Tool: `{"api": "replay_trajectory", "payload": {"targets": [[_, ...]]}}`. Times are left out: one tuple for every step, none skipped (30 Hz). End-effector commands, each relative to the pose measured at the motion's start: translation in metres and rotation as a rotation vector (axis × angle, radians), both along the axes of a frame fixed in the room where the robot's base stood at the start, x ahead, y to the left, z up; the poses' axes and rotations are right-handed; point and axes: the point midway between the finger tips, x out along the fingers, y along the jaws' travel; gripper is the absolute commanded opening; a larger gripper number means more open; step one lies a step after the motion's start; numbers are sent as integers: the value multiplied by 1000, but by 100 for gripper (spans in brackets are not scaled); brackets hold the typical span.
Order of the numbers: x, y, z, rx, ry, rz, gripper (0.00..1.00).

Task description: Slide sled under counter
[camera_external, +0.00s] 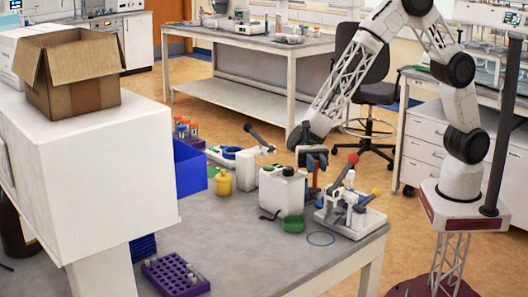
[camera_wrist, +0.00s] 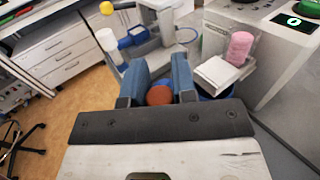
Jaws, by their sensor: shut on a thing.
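My gripper (camera_external: 314,176) is low over the bench among the lab devices. In the wrist view its two blue fingers (camera_wrist: 160,85) are around a reddish-brown round thing (camera_wrist: 160,95), which looks like a knob. The body below this thing is hidden by the gripper. A white device with a red-knobbed lever (camera_external: 353,158) and a yellow knob (camera_external: 376,191) stands just right of my gripper near the bench edge. I cannot tell for certain which object is the sled or which is the counter.
A white container (camera_external: 283,192) stands close left of my gripper. A blue bin (camera_external: 190,168), a yellow jar (camera_external: 223,183) and a purple rack (camera_external: 176,277) are farther left. A large white housing (camera_external: 90,165) carries an open cardboard box (camera_external: 85,98). The front bench top (camera_external: 240,255) is clear.

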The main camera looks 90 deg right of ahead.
Motion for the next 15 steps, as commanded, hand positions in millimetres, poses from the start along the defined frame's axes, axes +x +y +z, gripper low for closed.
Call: {"api": "replay_trajectory", "payload": {"targets": [[-4, 3, -1, 0, 2, 7, 30], [-4, 3, -1, 0, 2, 7, 34], [-4, 2, -1, 0, 2, 7, 40], [-3, 2, -1, 0, 2, 7, 45], [-3, 2, -1, 0, 2, 6, 50], [-3, 2, 0, 0, 1, 6, 51], [-3, 2, 0, 0, 1, 6, 51], [-3, 2, 0, 0, 1, 5, 51], [-3, 2, 0, 0, 1, 5, 51], [-2, 1, 0, 0, 1, 5, 51], [-2, 1, 0, 0, 1, 5, 51], [-2, 1, 0, 0, 1, 5, 51], [-2, 1, 0, 0, 1, 4, 51], [-2, 1, 0, 0, 1, 4, 51], [-2, 1, 0, 0, 1, 4, 51]]}}
